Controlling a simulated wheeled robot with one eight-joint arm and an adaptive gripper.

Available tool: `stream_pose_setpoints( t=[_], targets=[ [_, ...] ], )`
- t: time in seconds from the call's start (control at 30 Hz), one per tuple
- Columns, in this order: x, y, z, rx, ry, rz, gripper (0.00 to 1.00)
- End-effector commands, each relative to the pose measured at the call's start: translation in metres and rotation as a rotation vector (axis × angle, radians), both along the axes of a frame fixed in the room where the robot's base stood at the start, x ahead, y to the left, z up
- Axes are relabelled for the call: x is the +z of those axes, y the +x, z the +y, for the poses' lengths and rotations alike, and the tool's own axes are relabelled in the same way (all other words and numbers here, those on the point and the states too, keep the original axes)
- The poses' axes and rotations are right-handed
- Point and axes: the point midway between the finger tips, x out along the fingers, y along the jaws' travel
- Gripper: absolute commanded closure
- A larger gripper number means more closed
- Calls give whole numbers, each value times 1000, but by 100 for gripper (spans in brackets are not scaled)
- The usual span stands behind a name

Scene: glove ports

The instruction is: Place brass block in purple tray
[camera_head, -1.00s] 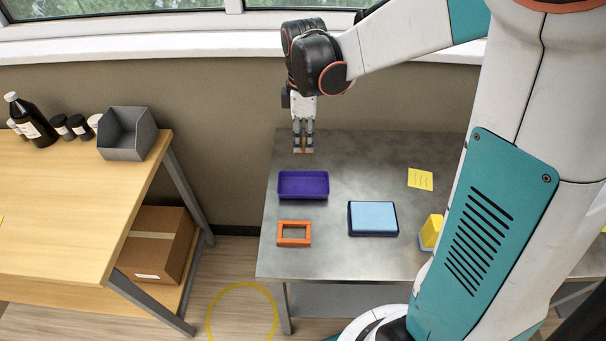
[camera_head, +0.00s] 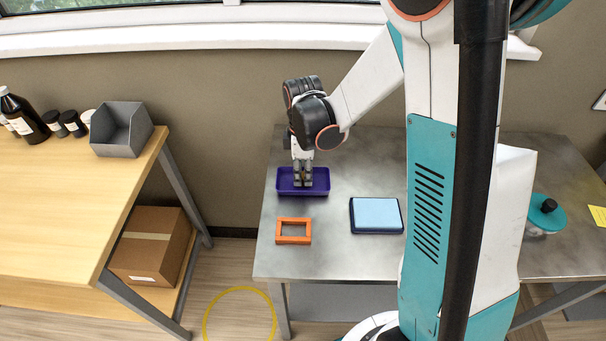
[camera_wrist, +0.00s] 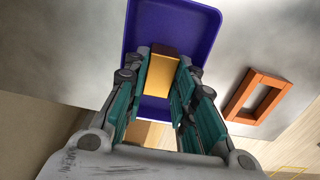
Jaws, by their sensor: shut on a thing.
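The purple tray (camera_head: 284,186) lies on the grey metal table, toward its back left. My gripper (camera_head: 303,186) is over the tray, pointing down, with its fingertips inside the tray's outline. In the wrist view my gripper (camera_wrist: 160,85) is shut on the brass block (camera_wrist: 161,77), which sits between the two fingers. The purple tray (camera_wrist: 205,28) shows behind the block there. In the head view the block is hidden by the fingers. I cannot tell whether the block touches the tray floor.
An orange frame (camera_head: 280,231) lies in front of the tray, and a blue box with a light blue top (camera_head: 376,214) lies to its right. A wooden table (camera_head: 70,190) with a grey bin (camera_head: 122,130) stands at left. Bare metal separates these items.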

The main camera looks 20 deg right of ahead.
Motion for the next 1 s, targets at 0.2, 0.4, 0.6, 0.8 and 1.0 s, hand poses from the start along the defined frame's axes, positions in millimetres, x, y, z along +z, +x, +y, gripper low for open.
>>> stream_pose_setpoints(
  t=[0.2, 0.4, 0.6, 0.8, 1.0],
  targets=[
    [-1, 0, 0, 0, 0, 0, 100],
    [-4, 0, 0, 0, 0, 0, 69],
    [-4, 0, 0, 0, 0, 0, 55],
    [-3, 0, 0, 0, 0, 0, 55],
    [17, 0, 0, 0, 0, 0, 55]
  ],
)
